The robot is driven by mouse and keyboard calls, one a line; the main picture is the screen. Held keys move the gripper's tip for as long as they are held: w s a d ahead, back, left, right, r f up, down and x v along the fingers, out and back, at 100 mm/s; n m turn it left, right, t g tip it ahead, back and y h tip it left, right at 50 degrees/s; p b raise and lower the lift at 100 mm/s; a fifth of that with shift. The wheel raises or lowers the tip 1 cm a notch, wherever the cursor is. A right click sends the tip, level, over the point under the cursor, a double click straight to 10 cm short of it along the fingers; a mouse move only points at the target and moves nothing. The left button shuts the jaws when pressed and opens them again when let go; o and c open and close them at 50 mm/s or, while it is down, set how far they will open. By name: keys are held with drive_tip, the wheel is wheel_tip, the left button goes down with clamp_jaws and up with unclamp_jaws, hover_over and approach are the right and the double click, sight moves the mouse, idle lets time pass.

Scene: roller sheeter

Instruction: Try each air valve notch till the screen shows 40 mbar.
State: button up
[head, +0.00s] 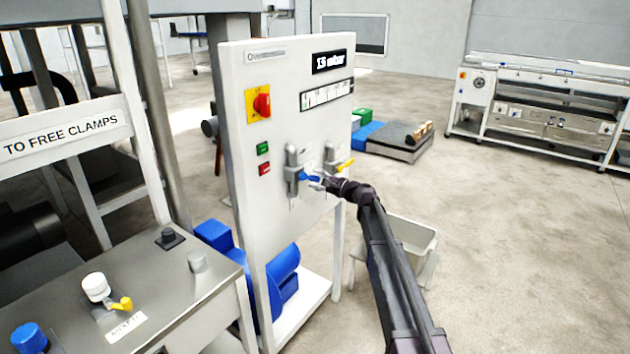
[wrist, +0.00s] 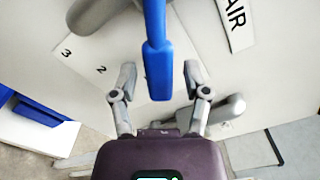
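The screen (head: 329,62) at the top of the white panel reads about 13 mbar; the second digit is blurred. The blue valve lever (head: 308,177) is on the panel front. In the wrist view the blue lever (wrist: 157,62) hangs down between my fingers, near an "AIR" label (wrist: 236,20) and a plate with notch numbers 2 and 3 (wrist: 90,65). My gripper (head: 322,183) is at the lever's end. In the wrist view my gripper (wrist: 160,75) is open, one finger on each side of the lever, with gaps visible.
A yellow valve lever (head: 346,164) sits just right of the blue one. A grey bin (head: 412,240) stands below my arm. A grey bench (head: 150,300) is at front left.

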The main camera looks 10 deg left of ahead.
drive_tip(key=shift+a, duration=0.15)
drive_tip(key=v, duration=1.2)
idle(0.3)
drive_tip(key=s+d+f+n+g+h+p, duration=0.2)
drive_tip(key=s+n, duration=0.1)
drive_tip(key=s, duration=0.3)
drive_tip(key=s+d+f+n+g+h+p, duration=0.2)
drive_tip(key=s+f+h, duration=0.1)
drive_tip(key=s, duration=0.4)
drive_tip(key=s+d+f+n+g+h+p, duration=0.1)
drive_tip(key=s+d+f+n+h+p, duration=0.15)
drive_tip(key=s, duration=0.35)
drive_tip(key=s+d+n+g+h+p, duration=0.3)
drive_tip(key=s+d+h, duration=0.5)
drive_tip(key=s+d, duration=0.6)
drive_tip(key=s+n+p, duration=0.1)
drive_tip(key=s, duration=0.3)
drive_tip(key=shift+f, duration=0.2)
